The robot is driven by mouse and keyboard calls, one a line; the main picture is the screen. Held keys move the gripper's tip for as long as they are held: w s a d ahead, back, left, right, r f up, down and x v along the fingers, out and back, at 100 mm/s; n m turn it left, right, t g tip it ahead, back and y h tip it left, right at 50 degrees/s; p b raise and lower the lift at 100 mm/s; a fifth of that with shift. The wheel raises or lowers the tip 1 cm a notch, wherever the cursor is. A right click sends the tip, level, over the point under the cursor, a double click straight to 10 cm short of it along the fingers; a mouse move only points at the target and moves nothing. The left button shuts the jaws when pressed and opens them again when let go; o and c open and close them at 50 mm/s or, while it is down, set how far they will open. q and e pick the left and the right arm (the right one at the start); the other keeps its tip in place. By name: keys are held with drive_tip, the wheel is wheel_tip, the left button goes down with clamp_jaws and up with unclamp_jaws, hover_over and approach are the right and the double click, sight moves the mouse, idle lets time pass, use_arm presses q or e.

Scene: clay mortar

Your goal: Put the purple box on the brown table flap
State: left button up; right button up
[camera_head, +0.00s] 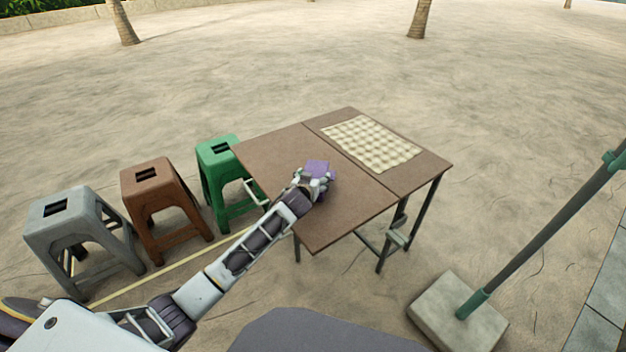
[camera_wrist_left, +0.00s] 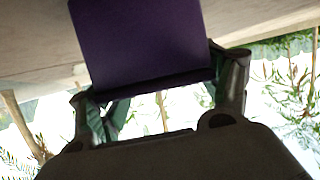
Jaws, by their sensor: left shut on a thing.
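The purple box (camera_head: 317,167) is at my left gripper (camera_head: 314,182), over the brown table flap (camera_head: 290,157), the left part of the table. In the left wrist view the purple box (camera_wrist_left: 142,45) sits between the two fingers of the left gripper (camera_wrist_left: 160,95), which is shut on it. I cannot tell whether the box touches the flap. My right gripper is not in view.
A checked cloth (camera_head: 370,144) lies on the table's right part. A green stool (camera_head: 222,160), a brown stool (camera_head: 160,200) and a grey stool (camera_head: 80,228) stand left of the table. A pole on a concrete base (camera_head: 455,318) stands at right. The flap around the box is clear.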

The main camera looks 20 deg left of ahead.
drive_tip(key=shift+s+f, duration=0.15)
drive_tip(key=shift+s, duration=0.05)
use_arm(q)
drive_tip(key=o, duration=1.2)
drive_tip(key=shift+r, duration=0.1)
drive_tip(key=shift+s+r, duration=0.25)
drive_tip(key=shift+s, duration=0.4)
drive_tip(key=shift+p+v, duration=0.35)
drive_tip(key=shift+v, duration=0.9)
drive_tip(key=p+v, duration=0.1)
drive_tip(key=v, duration=0.7)
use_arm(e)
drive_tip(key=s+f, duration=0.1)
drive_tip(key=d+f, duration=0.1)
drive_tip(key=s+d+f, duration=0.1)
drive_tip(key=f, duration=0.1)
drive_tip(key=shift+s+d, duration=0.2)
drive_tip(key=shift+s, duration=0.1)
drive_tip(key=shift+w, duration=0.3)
